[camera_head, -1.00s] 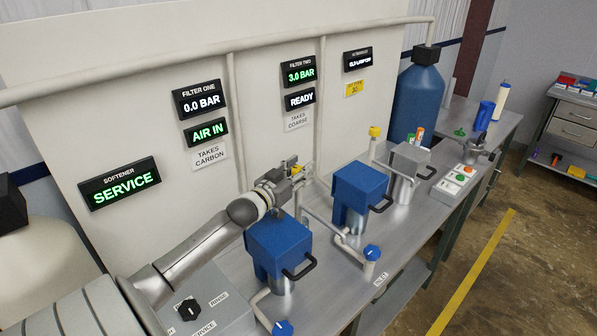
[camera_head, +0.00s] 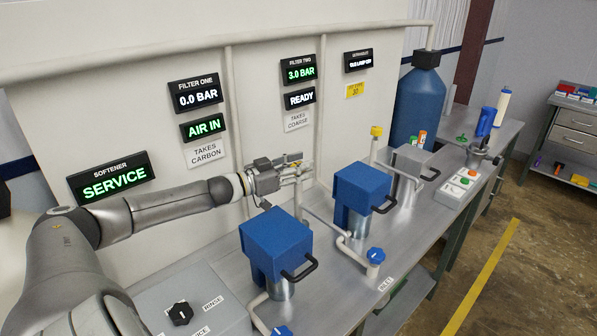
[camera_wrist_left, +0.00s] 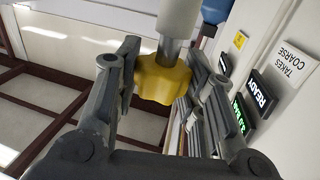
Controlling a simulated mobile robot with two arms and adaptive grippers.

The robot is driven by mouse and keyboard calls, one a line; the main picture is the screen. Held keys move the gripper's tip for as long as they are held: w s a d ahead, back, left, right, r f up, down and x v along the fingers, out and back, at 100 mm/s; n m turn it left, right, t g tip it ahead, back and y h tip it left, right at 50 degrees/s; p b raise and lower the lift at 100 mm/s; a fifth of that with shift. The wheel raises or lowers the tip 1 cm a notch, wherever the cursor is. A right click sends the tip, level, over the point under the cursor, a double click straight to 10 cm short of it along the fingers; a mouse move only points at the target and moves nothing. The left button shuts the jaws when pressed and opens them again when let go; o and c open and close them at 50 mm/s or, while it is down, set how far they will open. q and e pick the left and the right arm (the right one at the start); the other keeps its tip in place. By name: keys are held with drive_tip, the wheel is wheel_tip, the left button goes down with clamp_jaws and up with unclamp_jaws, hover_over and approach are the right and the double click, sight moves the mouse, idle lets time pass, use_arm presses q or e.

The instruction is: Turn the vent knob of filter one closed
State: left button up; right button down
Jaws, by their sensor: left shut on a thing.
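The yellow vent knob (camera_wrist_left: 163,80) sits on a pale pipe end with a metal stem in the left wrist view. My left gripper (camera_wrist_left: 165,88) has its two fingers on either side of this knob and is shut on it. In the head view my left gripper (camera_head: 298,171) is at the top of the thin pipe behind the blue housing of filter one (camera_head: 275,240). The gripper mostly hides the knob there. The filter one displays (camera_head: 198,95) read 0.0 BAR and AIR IN. My right gripper is not in view.
Filter two's blue housing (camera_head: 361,190) stands to the right, with another yellow knob (camera_head: 376,131) on a pipe behind it. Blue knobs (camera_head: 375,255) sit at the bench front. The wall panel (camera_head: 265,130) is close behind my gripper. A blue tank (camera_head: 418,105) stands farther back.

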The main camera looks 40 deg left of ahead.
use_arm(q)
drive_tip(key=shift+r, duration=0.1)
idle(0.4)
drive_tip(key=o, duration=1)
drive_tip(key=shift+o, duration=0.2)
wheel_tip(320, 180, up, 10)
drive_tip(key=shift+f, duration=0.1)
